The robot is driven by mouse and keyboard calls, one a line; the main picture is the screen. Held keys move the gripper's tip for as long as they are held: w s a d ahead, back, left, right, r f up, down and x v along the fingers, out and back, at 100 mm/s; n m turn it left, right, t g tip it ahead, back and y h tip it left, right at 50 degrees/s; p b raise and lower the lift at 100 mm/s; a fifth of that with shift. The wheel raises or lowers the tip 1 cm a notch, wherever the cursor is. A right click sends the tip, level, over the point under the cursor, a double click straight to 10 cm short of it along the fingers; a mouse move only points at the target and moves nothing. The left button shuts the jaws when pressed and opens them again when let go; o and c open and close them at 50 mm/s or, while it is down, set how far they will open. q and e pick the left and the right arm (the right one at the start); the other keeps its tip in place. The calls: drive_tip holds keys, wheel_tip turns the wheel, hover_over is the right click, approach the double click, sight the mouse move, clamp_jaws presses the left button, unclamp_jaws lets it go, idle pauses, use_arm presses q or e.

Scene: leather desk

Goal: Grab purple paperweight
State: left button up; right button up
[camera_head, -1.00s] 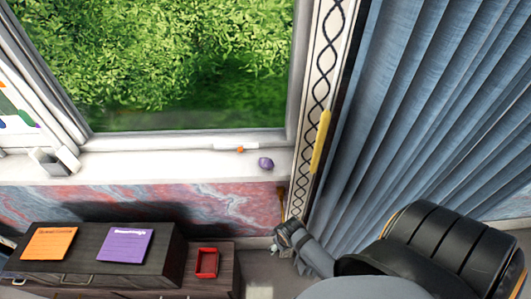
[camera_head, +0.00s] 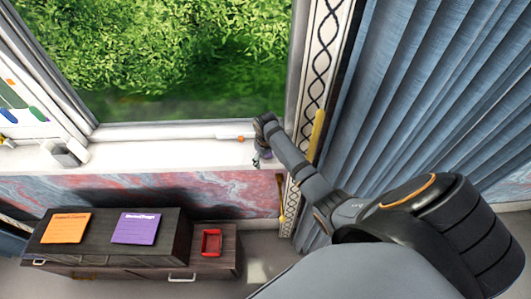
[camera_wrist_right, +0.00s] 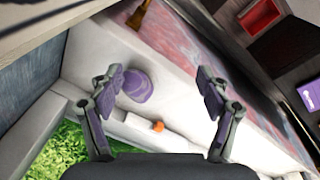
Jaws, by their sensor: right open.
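The purple paperweight (camera_wrist_right: 136,84) is a small rounded lump on the white window sill (camera_head: 190,155). In the wrist view it shows between my open fingers, close to the left one; I cannot tell whether they touch. My right gripper (camera_head: 260,160) is over the sill in the head view and hides most or all of the paperweight there. It also shows in the right wrist view (camera_wrist_right: 160,78), open with nothing held. My left gripper is not in view.
An orange-and-white item (camera_head: 232,137) lies along the back of the sill, near the gripper. Blue curtains (camera_head: 420,100) hang at right. Below, a dark cabinet (camera_head: 100,255) bears an orange card (camera_head: 66,228), a purple card (camera_head: 136,228) and a red tray (camera_head: 212,243).

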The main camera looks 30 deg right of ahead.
drive_tip(key=shift+m+g+y, duration=0.5)
drive_tip(key=shift+g+y, duration=0.1)
drive_tip(key=w+d+r, duration=0.1)
drive_tip(key=w, duration=0.1)
drive_tip(key=w+d+r, duration=0.2)
drive_tip(key=w, duration=0.1)
drive_tip(key=w+d+r, duration=0.1)
drive_tip(key=w+r, duration=0.1)
drive_tip(key=shift+w+d, duration=0.4)
drive_tip(key=shift+s, duration=0.15)
wheel_tip(320, 180, down, 5)
drive_tip(key=b, duration=0.5)
drive_tip(key=shift+f, duration=0.1)
drive_tip(key=f+b, duration=0.4)
drive_tip(key=b, duration=0.1)
drive_tip(key=shift+s+a+f, duration=0.1)
drive_tip(key=shift+a+f, duration=0.3)
drive_tip(key=shift+f, duration=0.15)
drive_tip(key=shift+r, duration=0.2)
drive_tip(key=c, duration=1.4)
